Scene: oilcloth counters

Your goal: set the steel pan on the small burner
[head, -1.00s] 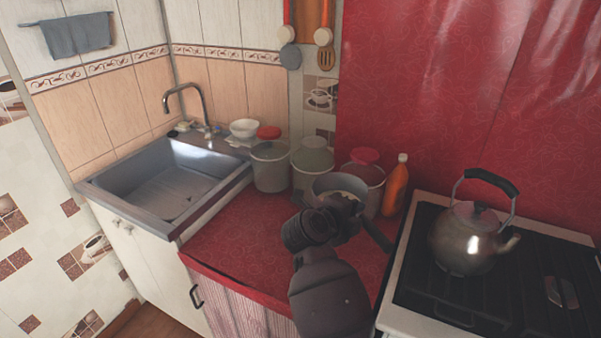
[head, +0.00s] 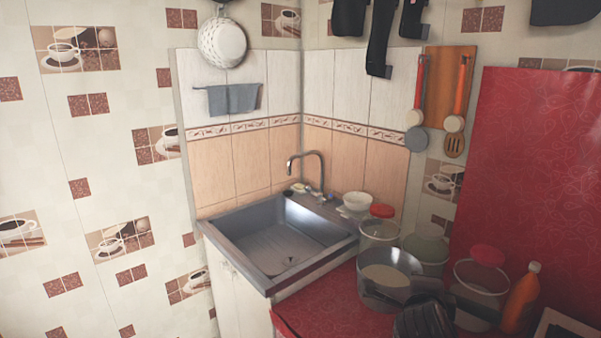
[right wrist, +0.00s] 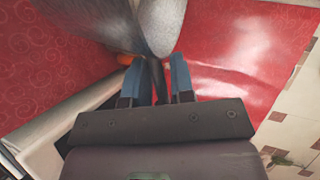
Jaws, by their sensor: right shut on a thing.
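The steel pan (head: 390,272) is in the head view, over the red counter, in front of the lidded containers. My right gripper (head: 425,312) is at its near side; the arm hides part of the pan. In the right wrist view, the blue fingers of my right gripper (right wrist: 156,85) are shut on the pan's handle, and the pan's grey body (right wrist: 115,20) lies just beyond them. Only a pale corner of the stove (head: 562,328) shows at the bottom right of the head view; the small burner is out of view. My left gripper is out of view.
A sink (head: 280,240) is left of the red counter (head: 335,305). Behind the pan stand lidded containers (head: 380,236) and a white bowl (head: 356,202). An orange bottle (head: 520,298) stands at the right, near the stove corner.

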